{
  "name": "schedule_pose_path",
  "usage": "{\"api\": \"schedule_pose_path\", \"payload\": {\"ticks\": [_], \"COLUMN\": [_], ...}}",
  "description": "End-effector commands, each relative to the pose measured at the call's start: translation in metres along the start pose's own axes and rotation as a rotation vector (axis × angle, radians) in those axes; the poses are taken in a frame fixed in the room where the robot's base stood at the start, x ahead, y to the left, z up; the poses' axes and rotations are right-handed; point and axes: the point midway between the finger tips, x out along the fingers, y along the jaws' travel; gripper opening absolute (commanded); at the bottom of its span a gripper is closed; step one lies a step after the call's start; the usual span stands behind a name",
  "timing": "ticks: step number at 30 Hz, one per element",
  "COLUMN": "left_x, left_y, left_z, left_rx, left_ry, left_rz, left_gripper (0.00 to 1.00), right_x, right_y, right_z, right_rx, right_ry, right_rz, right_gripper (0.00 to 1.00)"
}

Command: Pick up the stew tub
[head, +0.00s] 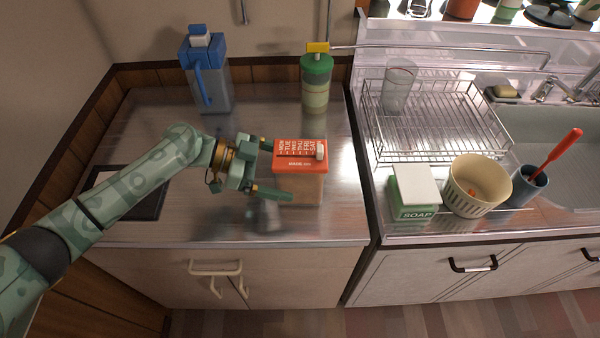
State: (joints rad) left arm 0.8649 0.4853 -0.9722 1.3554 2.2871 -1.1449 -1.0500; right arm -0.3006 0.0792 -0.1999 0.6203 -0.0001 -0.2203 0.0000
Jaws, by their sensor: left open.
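The tub (300,185) stands upright on the steel counter, with a clear body and a red lid (300,155) printed with weekday names and a small white slider. I take it to be the stew tub. My left gripper (278,169) is open at the tub's left side, its fingers pointing right. One fingertip is by the lid's far left edge, and the other overlaps the tub's near left side in the picture. I cannot tell whether either touches it. Nothing is held. My right gripper is not in view.
A blue-lidded pitcher (207,75) and a green-lidded pump bottle (316,84) stand behind. A dark flat panel (135,200) lies left. To the right are a soap box (414,192), a cream basket (476,187), a wire rack (440,130) and a cup with a red-handled brush (527,188).

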Motion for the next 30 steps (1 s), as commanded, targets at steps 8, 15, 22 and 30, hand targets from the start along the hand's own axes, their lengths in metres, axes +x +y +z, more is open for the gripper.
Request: {"api": "schedule_pose_path", "payload": {"ticks": [8,15,22,30], "left_x": [0.013,0.013,0.013,0.008], "left_y": [-0.001,-0.001,-0.001,-0.001], "left_z": [0.0,0.0,-0.002,-0.012], "left_rx": [0.001,0.001,0.002,0.005], "left_ry": [0.0,0.0,0.003,0.003], "left_rz": [-0.001,-0.001,-0.002,-0.003], "left_gripper": [0.93,0.45,0.22,0.22], "right_x": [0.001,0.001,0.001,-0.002], "right_y": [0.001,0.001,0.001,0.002], "right_z": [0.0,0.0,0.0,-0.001], "right_rx": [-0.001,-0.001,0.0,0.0], "right_ry": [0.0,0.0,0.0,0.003], "right_rz": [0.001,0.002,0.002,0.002], "right_gripper": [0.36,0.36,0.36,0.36]}}
